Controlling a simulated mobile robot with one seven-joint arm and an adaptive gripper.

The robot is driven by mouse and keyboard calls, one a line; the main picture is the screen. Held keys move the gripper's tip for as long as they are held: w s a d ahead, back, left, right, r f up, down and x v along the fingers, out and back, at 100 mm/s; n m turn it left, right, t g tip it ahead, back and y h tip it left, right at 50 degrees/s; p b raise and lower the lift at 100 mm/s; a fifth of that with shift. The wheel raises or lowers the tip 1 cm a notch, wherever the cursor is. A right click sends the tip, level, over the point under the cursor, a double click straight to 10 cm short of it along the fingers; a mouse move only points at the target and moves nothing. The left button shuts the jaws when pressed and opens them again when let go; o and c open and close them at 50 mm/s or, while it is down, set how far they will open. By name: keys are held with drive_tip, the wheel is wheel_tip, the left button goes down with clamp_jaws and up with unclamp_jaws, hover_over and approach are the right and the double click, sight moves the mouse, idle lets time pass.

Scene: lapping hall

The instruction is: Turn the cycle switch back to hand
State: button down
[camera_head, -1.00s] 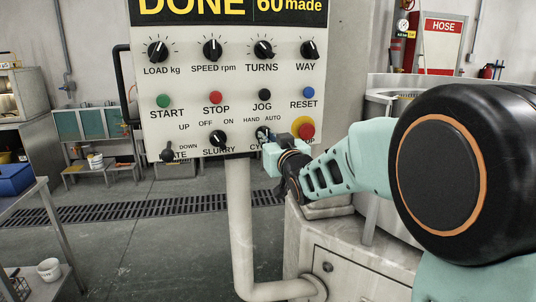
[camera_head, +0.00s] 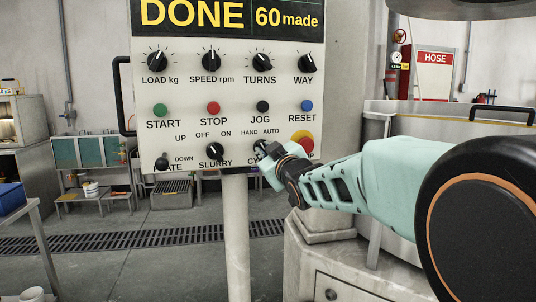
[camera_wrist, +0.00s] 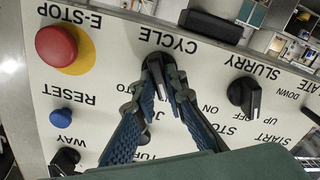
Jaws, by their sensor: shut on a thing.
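The cycle switch (camera_wrist: 156,62) is a black knob on the white control panel (camera_head: 185,130), above its CYCLE label in the head view, with HAND at upper left and AUTO at upper right. My gripper (camera_wrist: 164,82) is shut on this knob, with a fingertip on each side of it in the wrist view. In the head view my gripper (camera_head: 267,150) reaches the panel from the right and covers much of the knob and label. I cannot tell exactly which mark the knob points to.
The red E-stop button (camera_wrist: 56,46) on its yellow disc is close beside the gripper. The slurry knob (camera_wrist: 243,96) is on the other side. START (camera_head: 160,110), STOP (camera_head: 213,108), JOG (camera_head: 263,106) and RESET (camera_head: 307,105) buttons sit above. A machine cabinet stands below my arm.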

drive_tip(key=c, duration=2)
unclamp_jaws()
drive_tip(key=shift+o, duration=0.2)
drive_tip(key=shift+r, duration=0.1)
